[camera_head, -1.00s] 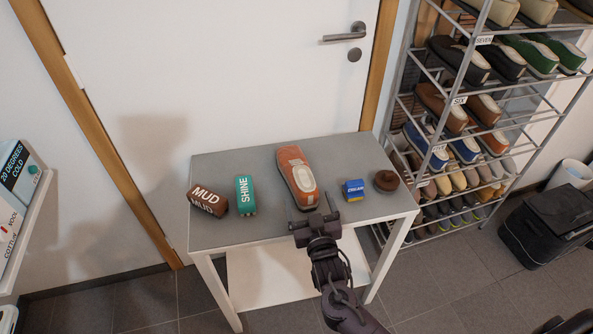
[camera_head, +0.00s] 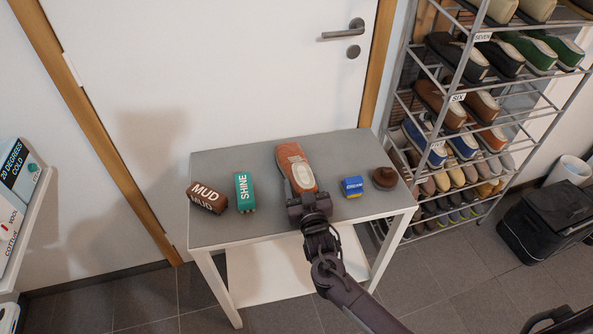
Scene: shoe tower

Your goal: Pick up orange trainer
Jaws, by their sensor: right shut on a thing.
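The orange trainer (camera_head: 291,160) lies on the grey top of the small table (camera_head: 230,168), its far end toward the door. My right gripper (camera_head: 307,199) is at the trainer's near end and shut on it. The gripper hides that end, so the fingertips are not clearly seen. The trainer still appears to rest on the table. My left gripper is not in view.
A blue box (camera_head: 353,187) and a brown round item (camera_head: 385,178) stand right. A shoe rack (camera_head: 462,95) with several shoes is at the right.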

